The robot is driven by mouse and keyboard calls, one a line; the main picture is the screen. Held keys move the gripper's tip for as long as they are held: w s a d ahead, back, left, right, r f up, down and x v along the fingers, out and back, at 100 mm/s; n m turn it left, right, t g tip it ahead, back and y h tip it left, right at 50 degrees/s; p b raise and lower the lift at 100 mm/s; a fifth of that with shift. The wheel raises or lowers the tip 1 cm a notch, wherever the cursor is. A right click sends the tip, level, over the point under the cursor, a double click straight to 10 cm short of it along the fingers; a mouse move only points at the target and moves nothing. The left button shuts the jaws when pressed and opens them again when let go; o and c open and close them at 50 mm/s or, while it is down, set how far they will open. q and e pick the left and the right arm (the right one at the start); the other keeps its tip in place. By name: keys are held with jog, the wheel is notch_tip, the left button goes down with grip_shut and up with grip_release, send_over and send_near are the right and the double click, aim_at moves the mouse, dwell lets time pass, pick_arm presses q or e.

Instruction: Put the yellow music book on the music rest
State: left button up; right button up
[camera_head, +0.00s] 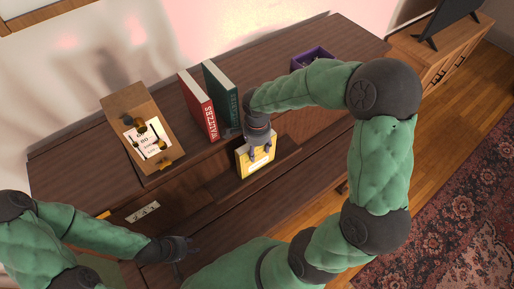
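The yellow music book (258,168) stands tilted at the middle, its pale cover facing front and its lower edge at the dark wooden music rest (286,156).
A red book (198,105) and a green book (221,97) stand behind and left of the yellow one. A wooden stand with a printed sheet (146,138) is at the left. A purple box (312,57) sits at the back right. The brown top (80,160) is otherwise mostly clear.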

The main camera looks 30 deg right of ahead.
jog(key=shift+r, duration=0.1)
notch_tip(320, 180, up, 12)
jog(key=shift+r, duration=0.1)
dwell(0.5)
